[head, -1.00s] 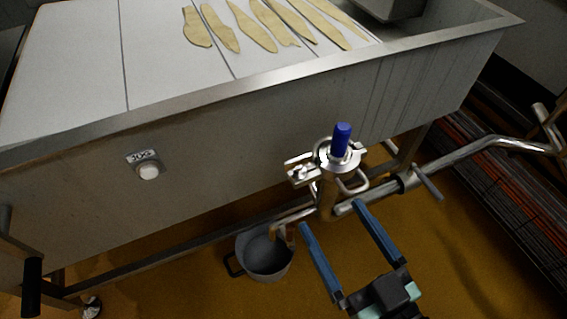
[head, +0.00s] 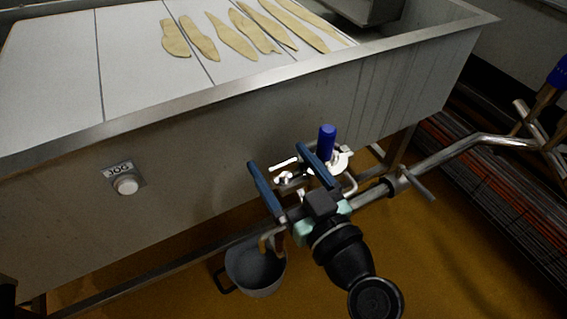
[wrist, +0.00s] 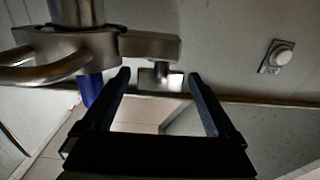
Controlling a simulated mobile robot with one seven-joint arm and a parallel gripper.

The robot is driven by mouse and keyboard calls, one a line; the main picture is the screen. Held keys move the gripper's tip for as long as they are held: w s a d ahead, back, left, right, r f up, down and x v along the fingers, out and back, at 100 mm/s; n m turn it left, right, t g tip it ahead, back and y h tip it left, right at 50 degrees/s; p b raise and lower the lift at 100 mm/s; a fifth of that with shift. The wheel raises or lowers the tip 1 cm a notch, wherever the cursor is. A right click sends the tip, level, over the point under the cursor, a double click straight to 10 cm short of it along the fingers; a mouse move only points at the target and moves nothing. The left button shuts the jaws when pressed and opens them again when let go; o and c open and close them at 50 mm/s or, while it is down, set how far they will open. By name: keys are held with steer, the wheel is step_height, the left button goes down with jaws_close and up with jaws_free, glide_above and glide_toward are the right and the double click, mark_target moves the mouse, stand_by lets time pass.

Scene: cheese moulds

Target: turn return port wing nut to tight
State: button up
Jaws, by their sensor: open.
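The return port is a steel pipe fitting with a clamp (head: 341,163) and an upright blue handle (head: 327,141), in front of the vat's side. The clamp (wrist: 62,45) fills the upper left of the wrist view, with the blue handle (wrist: 90,88) below it. A small bright metal piece, seemingly the wing nut (wrist: 160,79), sits at the end of the clamp's arm. In the head view the wing nut (head: 284,177) shows between my fingers. My gripper (head: 278,158) is open. In the wrist view my gripper's fingertips (wrist: 159,77) lie either side of the nut; contact cannot be told.
The steel vat (head: 200,150) stands close behind, with a JOG button (head: 126,186) on its side. A grey bucket (head: 255,270) stands on the floor below. A pipe with a T-handle (head: 420,187) runs right. Pale strips lie on the vat's white boards.

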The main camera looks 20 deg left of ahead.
steer(key=c, duration=1.4)
steer(key=shift+o, duration=0.2)
